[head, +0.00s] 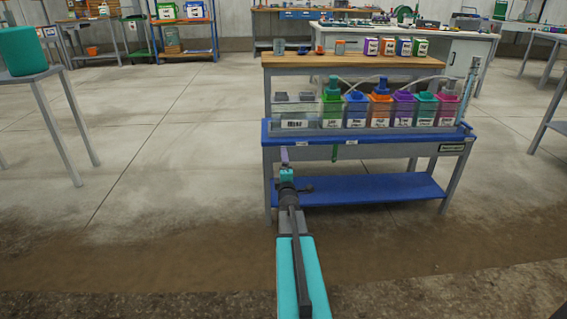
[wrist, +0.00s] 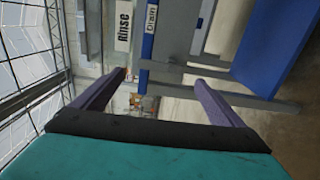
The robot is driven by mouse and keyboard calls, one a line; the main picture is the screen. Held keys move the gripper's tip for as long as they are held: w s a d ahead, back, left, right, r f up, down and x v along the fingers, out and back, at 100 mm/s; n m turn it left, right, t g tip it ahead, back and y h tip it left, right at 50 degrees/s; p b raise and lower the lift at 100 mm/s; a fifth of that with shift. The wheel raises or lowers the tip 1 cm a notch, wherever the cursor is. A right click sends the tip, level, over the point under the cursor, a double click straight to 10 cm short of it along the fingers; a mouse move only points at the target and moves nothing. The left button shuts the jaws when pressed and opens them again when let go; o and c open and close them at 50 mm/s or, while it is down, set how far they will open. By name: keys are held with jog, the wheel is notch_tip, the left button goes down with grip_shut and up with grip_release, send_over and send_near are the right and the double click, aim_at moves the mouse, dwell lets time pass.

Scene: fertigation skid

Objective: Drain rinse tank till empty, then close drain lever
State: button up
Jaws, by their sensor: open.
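The likely rinse tank (head: 295,112) is a clear-grey container with a white label at the left end of the bench row; its water level cannot be told. In the wrist view a "Rinse" label (wrist: 123,27) sits beside a "Drain" label (wrist: 151,18) on or next to the blue bench edge. My gripper (head: 285,152) is in front of the bench's left front edge. Its purple fingers are spread in the wrist view (wrist: 160,78), with nothing between them. I cannot make out the drain lever or its position. A green piece (head: 335,151) hangs below the front edge, right of my gripper.
Coloured containers (head: 380,110) stand to the right of the likely rinse tank. Small labelled boxes (head: 388,46) stand on the wooden shelf (head: 300,61) behind. A blue lower shelf (head: 370,188) lies under the bench. Floor between is clear.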

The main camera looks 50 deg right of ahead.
jog(key=shift+p+v, duration=0.5)
jog(key=shift+v, duration=1.85)
